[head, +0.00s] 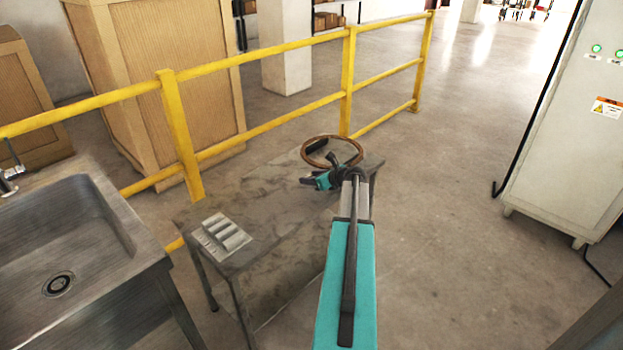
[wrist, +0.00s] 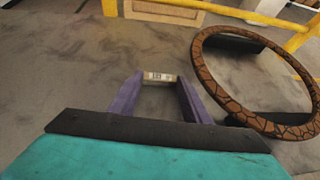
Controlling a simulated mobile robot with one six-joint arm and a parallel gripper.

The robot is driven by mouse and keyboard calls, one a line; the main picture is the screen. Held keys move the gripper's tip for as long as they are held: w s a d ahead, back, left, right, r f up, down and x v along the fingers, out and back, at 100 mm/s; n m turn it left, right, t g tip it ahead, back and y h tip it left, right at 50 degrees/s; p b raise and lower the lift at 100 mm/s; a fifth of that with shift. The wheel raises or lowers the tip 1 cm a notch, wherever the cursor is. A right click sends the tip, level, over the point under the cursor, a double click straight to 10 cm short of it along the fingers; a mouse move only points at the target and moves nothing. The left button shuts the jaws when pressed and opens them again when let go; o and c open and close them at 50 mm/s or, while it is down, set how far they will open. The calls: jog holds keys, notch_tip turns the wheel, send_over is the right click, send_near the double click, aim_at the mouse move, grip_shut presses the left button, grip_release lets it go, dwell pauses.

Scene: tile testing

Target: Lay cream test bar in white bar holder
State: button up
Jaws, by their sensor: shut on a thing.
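A small cream test bar (wrist: 161,78) with a dark-printed label shows between the tips of my purple gripper fingers in the wrist view. My gripper (wrist: 158,88) is shut on it. In the head view my gripper (head: 310,181) is above the right half of the grey table; the bar is too small to make out there. The white bar holder (head: 217,254), with several parallel raised ridges, lies on the table's left end, well to the left of my gripper. It does not show in the wrist view.
A brown ring with a cracked pattern (head: 311,143) is at the grey table's (head: 275,220) far right end, close to my gripper; it also shows in the wrist view (wrist: 205,75). A steel sink (head: 100,225) stands left. A yellow railing (head: 178,130) runs behind. The mid-table looks clear.

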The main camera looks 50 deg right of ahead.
jog(key=shift+f, duration=0.35)
jog(key=o, duration=1)
jog(key=shift+f, duration=0.1)
jog(key=shift+a+f, duration=0.1)
jog(key=shift+a, duration=0.2)
jog(key=shift+s+r, duration=0.15)
jog(key=shift+r, duration=0.25)
jog(key=v, duration=1.2)
jog(key=shift+d+r, duration=0.2)
jog(key=shift+d, duration=0.15)
